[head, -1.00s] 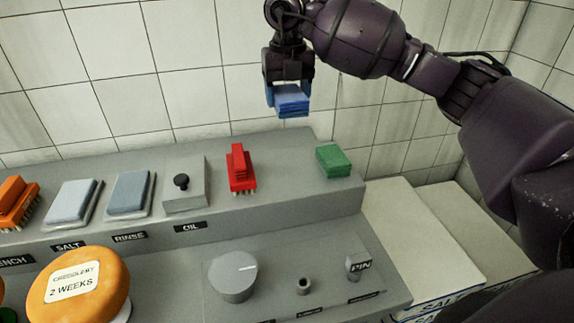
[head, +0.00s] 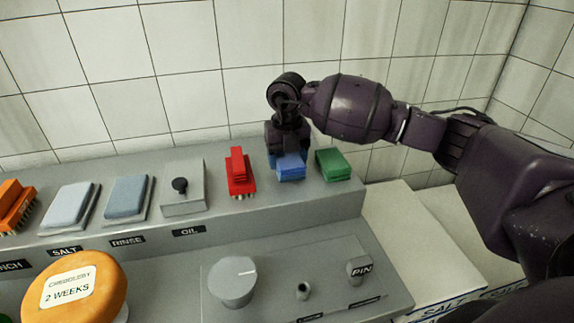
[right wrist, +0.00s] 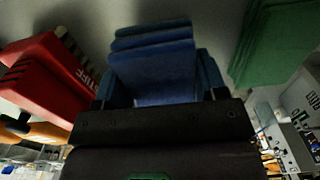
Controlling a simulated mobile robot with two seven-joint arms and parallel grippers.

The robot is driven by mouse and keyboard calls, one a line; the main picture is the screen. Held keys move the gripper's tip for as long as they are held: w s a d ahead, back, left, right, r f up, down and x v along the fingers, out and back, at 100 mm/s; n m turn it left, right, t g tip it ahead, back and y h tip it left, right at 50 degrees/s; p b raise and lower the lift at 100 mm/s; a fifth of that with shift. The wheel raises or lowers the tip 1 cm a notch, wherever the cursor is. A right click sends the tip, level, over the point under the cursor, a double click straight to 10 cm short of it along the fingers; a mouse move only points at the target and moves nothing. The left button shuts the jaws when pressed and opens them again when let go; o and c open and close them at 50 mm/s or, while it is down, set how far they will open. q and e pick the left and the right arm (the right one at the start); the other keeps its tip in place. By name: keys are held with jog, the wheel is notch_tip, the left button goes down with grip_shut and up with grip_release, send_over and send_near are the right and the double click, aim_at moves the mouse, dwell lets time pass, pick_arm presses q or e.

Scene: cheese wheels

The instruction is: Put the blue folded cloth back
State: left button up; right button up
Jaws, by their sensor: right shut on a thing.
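The blue folded cloth (head: 291,168) is at the upper grey ledge, between a red brush and a green folded cloth. My right gripper (head: 288,157) comes down from above and behind and is shut on the blue cloth. In the right wrist view the blue cloth (right wrist: 153,68) sits between the two fingers, its folded layers showing. The cloth appears at or very close to the ledge surface; I cannot tell whether it touches. My left gripper is not in view.
The red brush (head: 240,175) stands close on the left and the green cloth (head: 332,164) close on the right. An oil box (head: 184,199) and blue-grey pads (head: 129,194) lie further left. A tiled wall (head: 180,103) rises behind. An orange cheese wheel (head: 112,285) is at lower left.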

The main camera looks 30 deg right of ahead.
aim_at(287, 155)
jog(key=shift+f, duration=1.1)
jog(key=shift+f, duration=0.1)
jog(key=o, duration=0.9)
jog(key=shift+c, duration=0.2)
notch_tip(287, 155, up, 12)
jog(key=shift+r, duration=0.1)
jog(key=shift+p, duration=0.3)
